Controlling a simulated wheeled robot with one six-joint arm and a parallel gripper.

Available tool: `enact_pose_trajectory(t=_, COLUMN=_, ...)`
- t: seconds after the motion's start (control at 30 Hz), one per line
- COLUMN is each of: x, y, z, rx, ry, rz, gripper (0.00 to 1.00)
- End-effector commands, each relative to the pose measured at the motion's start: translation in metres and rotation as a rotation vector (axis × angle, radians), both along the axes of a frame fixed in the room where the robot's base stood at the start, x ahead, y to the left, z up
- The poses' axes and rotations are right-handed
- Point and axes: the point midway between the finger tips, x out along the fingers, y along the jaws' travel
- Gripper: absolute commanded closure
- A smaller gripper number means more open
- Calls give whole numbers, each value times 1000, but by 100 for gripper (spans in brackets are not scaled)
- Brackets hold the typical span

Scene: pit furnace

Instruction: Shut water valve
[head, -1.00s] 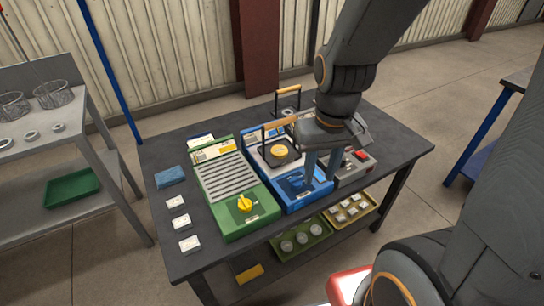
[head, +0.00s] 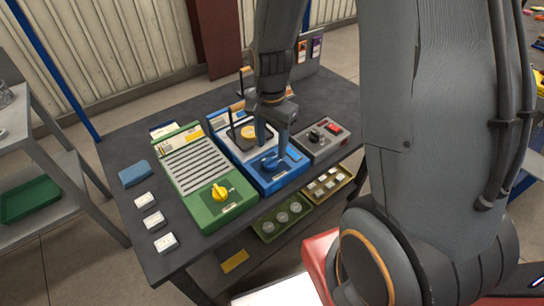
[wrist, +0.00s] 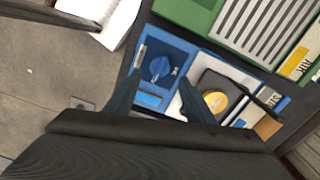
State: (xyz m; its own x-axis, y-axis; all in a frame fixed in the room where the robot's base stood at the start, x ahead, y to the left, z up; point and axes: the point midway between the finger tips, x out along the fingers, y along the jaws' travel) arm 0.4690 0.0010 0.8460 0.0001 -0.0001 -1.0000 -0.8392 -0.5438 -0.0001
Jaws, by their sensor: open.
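The blue valve knob (head: 269,164) sits on the front part of the blue unit (head: 280,182), in the middle of the dark table. In the wrist view the knob (wrist: 160,68) lies between and just beyond my two fingertips, with a small pale mark at its side. My gripper (head: 271,143) points down with its fingers apart, just above and behind the knob. In the wrist view my gripper (wrist: 158,86) is open with nothing between the fingers. I cannot tell whether a finger touches the unit.
A green unit (head: 205,205) with a yellow knob (head: 219,192) stands left of the blue one. A grey box (head: 325,143) with a red button stands right. Behind the knob is a plate with a wooden handle (head: 237,106). White blocks and a blue sponge (head: 134,173) lie at left.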

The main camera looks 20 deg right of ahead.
Motion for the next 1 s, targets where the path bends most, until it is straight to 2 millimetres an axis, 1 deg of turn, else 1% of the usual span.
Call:
enact_pose_trajectory(t=0.03, x=-2, y=0, z=-8, rx=0, ry=5, rz=0, gripper=51)
enact_pose_trajectory(t=0.2, x=-2, y=-1, z=-32, rx=0, ry=4, rz=-1, gripper=51)
enact_pose_trajectory(t=0.4, x=-1, y=-1, z=-51, rx=0, ry=2, rz=0, gripper=51)
enact_pose_trajectory(t=0.6, x=0, y=-1, z=-58, rx=0, ry=0, rz=0, gripper=51)
enact_pose_trajectory(t=0.8, x=0, y=-1, z=-58, rx=0, ry=0, rz=1, gripper=51)
enact_pose_trajectory(t=0.83, x=-1, y=-1, z=-58, rx=0, ry=0, rz=1, gripper=53)
enact_pose_trajectory(t=0.87, x=-1, y=-1, z=-58, rx=0, ry=0, rz=1, gripper=58)
enact_pose_trajectory(t=1.0, x=-1, y=-1, z=-58, rx=0, ry=0, rz=1, gripper=81)
